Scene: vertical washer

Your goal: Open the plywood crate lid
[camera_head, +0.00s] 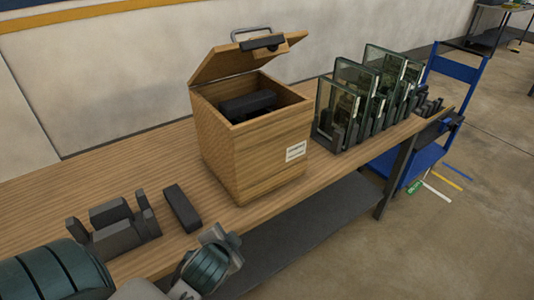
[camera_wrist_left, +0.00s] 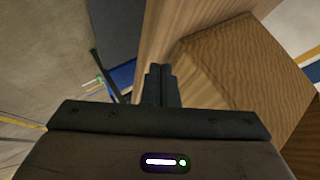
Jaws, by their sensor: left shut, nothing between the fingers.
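The plywood crate (camera_head: 240,150) stands on the wooden bench. Its lid (camera_head: 235,62) is raised and tilted back to the upper left, so the inside shows. A metal handle (camera_head: 250,32) and a black latch piece (camera_head: 261,43) are on the lid's edge. A dark block (camera_head: 248,104) lies inside. The crate's wooden side also shows in the left wrist view (camera_wrist_left: 245,75). My left gripper (camera_wrist_left: 160,70) is shut and empty, beside and apart from the crate. In the head view my left arm's wrist (camera_head: 207,265) is low, in front of the bench edge. My right gripper is out of view.
On the bench (camera_head: 110,180), a dark bar (camera_head: 181,208) and dark blocks (camera_head: 115,230) lie left of the crate. A rack of glass-like panels (camera_head: 365,95) stands close on its right. A blue cart (camera_head: 440,120) is beyond the bench's right end.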

